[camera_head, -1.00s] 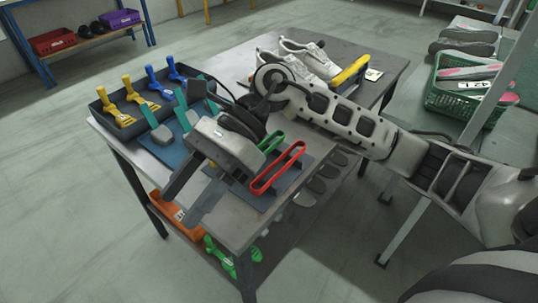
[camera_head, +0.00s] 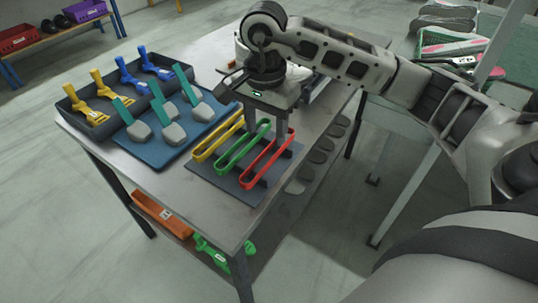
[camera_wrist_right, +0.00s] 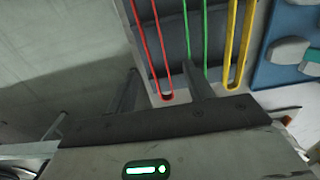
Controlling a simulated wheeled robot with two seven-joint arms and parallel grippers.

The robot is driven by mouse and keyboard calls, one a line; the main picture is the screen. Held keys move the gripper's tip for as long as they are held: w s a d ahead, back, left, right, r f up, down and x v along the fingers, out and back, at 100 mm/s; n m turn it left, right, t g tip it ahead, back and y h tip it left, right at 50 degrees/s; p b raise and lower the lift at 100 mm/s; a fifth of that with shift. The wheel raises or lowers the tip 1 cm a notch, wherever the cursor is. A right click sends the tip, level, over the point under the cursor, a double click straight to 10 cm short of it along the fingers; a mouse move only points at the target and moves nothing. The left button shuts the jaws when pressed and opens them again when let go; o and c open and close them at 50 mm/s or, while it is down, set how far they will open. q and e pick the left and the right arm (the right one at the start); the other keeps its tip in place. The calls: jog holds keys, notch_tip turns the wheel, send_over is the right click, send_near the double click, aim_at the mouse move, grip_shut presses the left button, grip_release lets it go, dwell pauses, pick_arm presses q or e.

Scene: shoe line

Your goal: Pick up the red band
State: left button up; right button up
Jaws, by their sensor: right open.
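The red band (camera_head: 272,164) is a long narrow loop. It is the rightmost of three bands on a dark rack, beside the green band (camera_head: 236,161) and the yellow band (camera_head: 208,149). My right gripper (camera_head: 267,128) is open and empty, fingers down, at the far end of the bands. In the right wrist view, the open fingers (camera_wrist_right: 160,78) stand on either side of the red band's near end (camera_wrist_right: 167,97). One finger is beside the gap between red and green. Whether either finger touches a band is unclear. My left gripper is out of view.
A blue mat (camera_head: 158,158) with grey-headed, teal-handled tools lies left of the rack. A dark tray (camera_head: 95,127) with yellow and blue tools is behind it. White shoes (camera_head: 297,73) stand behind my right gripper, partly hidden. The table's front left area is clear.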

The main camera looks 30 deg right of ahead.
aim_at(269, 147)
jog(key=shift+s+d+f, duration=0.1)
jog(key=shift+d+f, duration=0.05)
jog(key=shift+f, duration=1.35)
jog(key=shift+s+d+f, duration=0.1)
jog(key=shift+f, duration=1.35)
jog(key=c, duration=1.1)
